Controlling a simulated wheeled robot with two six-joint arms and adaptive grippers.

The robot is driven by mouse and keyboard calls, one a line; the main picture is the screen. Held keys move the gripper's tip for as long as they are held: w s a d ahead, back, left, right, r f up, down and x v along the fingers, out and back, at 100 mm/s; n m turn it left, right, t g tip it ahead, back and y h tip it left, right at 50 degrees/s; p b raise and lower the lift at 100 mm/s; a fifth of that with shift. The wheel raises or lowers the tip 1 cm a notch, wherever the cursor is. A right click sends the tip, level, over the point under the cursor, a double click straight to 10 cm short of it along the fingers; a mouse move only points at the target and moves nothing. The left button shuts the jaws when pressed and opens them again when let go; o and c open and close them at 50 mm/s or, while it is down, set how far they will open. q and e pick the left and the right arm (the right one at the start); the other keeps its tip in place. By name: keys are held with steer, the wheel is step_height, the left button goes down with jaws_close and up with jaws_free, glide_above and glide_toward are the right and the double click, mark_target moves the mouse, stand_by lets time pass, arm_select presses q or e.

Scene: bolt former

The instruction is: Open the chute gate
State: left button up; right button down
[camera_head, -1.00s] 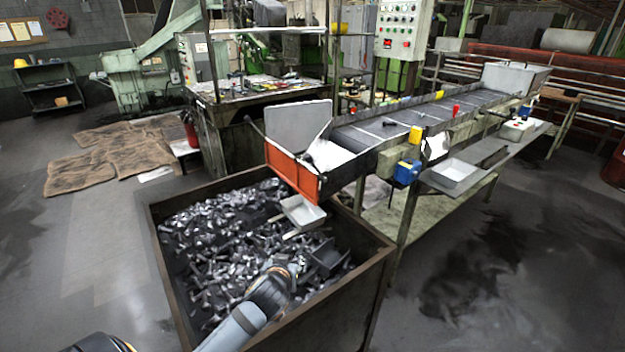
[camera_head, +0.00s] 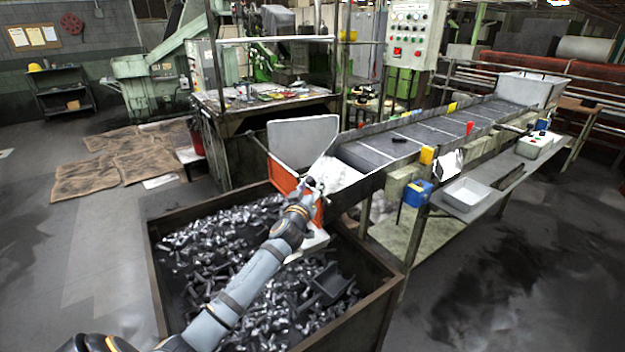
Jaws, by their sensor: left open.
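The orange chute gate (camera_head: 281,178) stands across the lower end of the conveyor's chute, above the bolt bin. It looks closed, and my arm hides its right part. My left arm reaches up across the bin from the lower left. My left gripper (camera_head: 313,184) is open at the gate's upper right edge, in front of the pale chute floor (camera_head: 340,174). I cannot tell whether its fingers touch the gate. No object shows in it. My right gripper is out of view.
A rusty-edged bin (camera_head: 378,291) full of metal bolts lies below the gate, with a dark scoop (camera_head: 332,281) inside. A pale tray (camera_head: 311,243) is partly hidden behind my arm. The conveyor (camera_head: 430,133) runs back right. A blue box (camera_head: 417,194) hangs on its side.

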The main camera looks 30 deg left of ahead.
arm_select(q)
steer(key=shift+x, duration=1)
steer(key=shift+c, duration=0.3)
jaws_close()
